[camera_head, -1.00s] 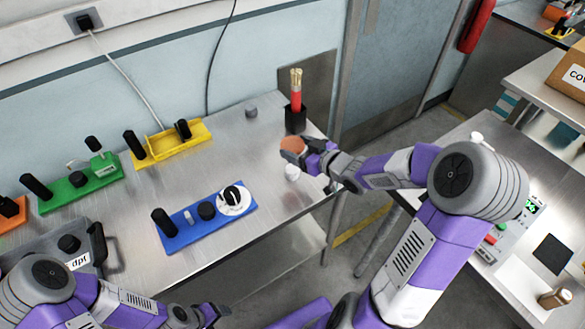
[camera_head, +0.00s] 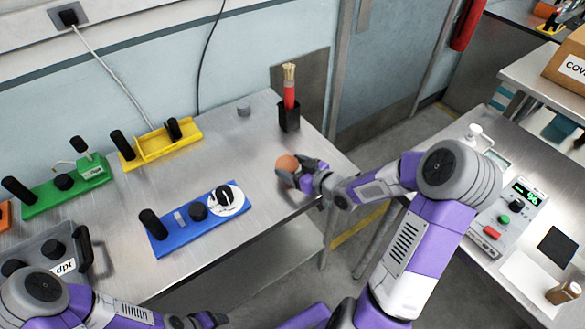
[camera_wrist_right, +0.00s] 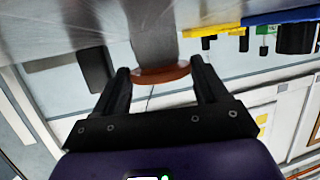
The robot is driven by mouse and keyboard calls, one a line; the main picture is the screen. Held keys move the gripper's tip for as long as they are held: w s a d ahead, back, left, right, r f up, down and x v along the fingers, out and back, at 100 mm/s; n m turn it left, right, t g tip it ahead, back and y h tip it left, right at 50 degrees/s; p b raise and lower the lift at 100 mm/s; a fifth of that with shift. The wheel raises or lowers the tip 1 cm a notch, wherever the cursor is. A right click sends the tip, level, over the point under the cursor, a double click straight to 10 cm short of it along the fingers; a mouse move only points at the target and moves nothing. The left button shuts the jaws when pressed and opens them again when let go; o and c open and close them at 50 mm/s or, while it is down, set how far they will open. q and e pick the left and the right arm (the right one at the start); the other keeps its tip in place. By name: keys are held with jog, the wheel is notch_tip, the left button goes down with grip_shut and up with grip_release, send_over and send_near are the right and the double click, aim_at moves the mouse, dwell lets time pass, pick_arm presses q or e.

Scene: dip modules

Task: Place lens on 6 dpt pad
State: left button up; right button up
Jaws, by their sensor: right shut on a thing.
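An orange-brown disc, which looks like the lens (camera_head: 287,162), is in my right gripper (camera_head: 291,173) over the right end of the left steel table. In the right wrist view the orange-brown lens (camera_wrist_right: 162,74) sits between the two dark fingers, which are shut on it. A grey block (camera_head: 65,258) with a label reading "dpt" stands at the lower left; its number is not readable. I cannot tell which surface is the 6 dpt pad. A plain dark square pad (camera_head: 557,248) lies on the right table. My left gripper (camera_head: 207,320) is at the bottom edge; its jaws are unclear.
A blue module (camera_head: 180,238) with a white dial, a yellow module (camera_head: 160,144) and a green module (camera_head: 68,194) stand on the left table. A black cup (camera_head: 289,117) holds a red brush behind my right gripper. A device with a green display (camera_head: 515,215) stands on the right table.

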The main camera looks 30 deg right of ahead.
jog(key=shift+f, duration=0.2)
jog(key=o, duration=1)
